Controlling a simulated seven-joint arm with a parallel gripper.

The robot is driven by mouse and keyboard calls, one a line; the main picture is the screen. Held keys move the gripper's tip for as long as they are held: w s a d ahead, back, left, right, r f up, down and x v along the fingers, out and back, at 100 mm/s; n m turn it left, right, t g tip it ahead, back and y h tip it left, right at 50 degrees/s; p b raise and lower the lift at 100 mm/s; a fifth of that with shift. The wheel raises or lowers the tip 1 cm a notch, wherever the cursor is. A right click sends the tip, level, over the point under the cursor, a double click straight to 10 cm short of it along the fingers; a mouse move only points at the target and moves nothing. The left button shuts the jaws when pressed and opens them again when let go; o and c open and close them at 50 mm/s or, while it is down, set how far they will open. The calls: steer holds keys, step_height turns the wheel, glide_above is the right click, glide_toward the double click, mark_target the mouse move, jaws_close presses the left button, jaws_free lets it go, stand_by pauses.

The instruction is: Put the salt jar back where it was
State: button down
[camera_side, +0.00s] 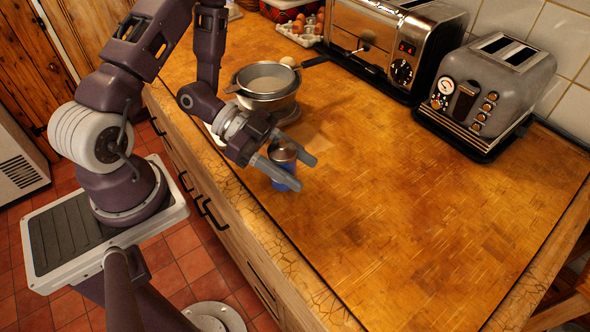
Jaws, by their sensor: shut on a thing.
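The salt jar (284,180) is a small upright cylinder with a blue lower part and a greyish-brown top. It is at the front part of the wooden worktop (400,210), near its left edge. My gripper (292,172) is shut on the jar, with one finger on each side of it. The fingers hide part of the jar's middle. I cannot tell whether the jar's base touches the worktop or is slightly above it.
A sieve on a bowl (268,88) stands just behind my gripper. A toaster oven (385,45) and a grey toaster (488,85) stand along the tiled wall. Eggs in a carton (303,28) are at the back. The worktop's middle and right are clear.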

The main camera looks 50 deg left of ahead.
steer(key=shift+f, duration=0.5)
steer(key=shift+f, duration=0.15)
steer(key=c, duration=0.6)
jaws_free()
steer(key=shift+c, duration=0.2)
steer(key=shift+a+r, duration=0.1)
steer(key=shift+r, duration=0.15)
steer(key=v, duration=1.1)
steer(key=shift+s+a+r, duration=0.15)
steer(key=shift+s+a, duration=0.1)
steer(key=shift+s, duration=0.05)
